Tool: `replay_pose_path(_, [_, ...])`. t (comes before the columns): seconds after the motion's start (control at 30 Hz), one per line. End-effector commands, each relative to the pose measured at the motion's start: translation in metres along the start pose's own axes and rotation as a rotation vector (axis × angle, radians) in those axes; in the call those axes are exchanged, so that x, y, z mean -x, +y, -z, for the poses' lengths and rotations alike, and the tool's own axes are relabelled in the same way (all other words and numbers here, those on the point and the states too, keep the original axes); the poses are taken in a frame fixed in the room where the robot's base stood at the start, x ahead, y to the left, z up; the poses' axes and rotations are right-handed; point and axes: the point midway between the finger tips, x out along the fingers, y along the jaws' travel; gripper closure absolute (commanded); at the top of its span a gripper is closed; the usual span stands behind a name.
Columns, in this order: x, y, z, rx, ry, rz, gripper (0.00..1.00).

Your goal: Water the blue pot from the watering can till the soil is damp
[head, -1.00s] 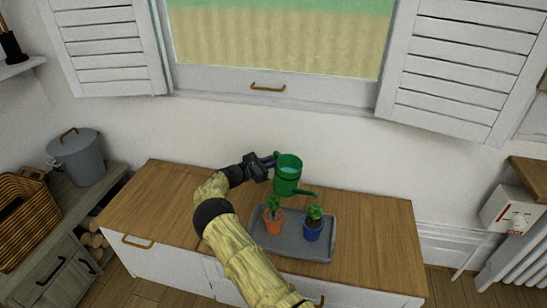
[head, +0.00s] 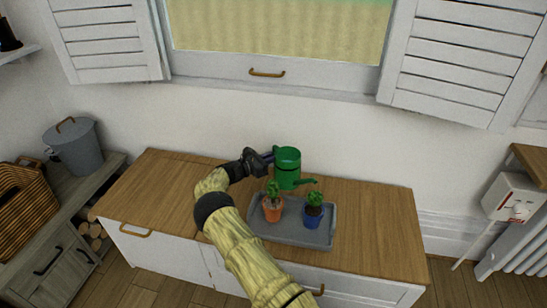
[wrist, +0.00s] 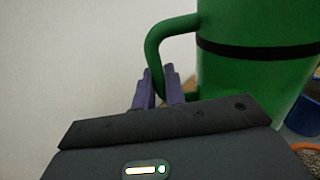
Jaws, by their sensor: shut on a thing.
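The green watering can (head: 287,169) has a black band, and its spout points right toward the blue pot. My gripper (head: 266,158) is shut on the can's handle, at the can's left side; the wrist view shows my purple fingertips (wrist: 160,88) at the handle (wrist: 156,50). The can is close to upright, above the back of the tray. The blue pot (head: 312,219) holds a small green plant and stands on the grey tray (head: 290,239); it also shows in part in the wrist view (wrist: 304,117). Its soil is too small to judge, and no water stream shows.
An orange pot (head: 271,212) with a green plant stands on the tray left of the blue pot, in front of the can. The wooden cabinet top (head: 375,230) is clear to the right. The wall and window (head: 275,75) are behind.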

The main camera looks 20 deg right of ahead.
Motion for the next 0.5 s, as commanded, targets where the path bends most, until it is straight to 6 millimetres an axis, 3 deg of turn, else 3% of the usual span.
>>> replay_pose_path(0.5, [0.001, 0.0, -0.041, 0.0, -0.003, -0.001, 1.0])
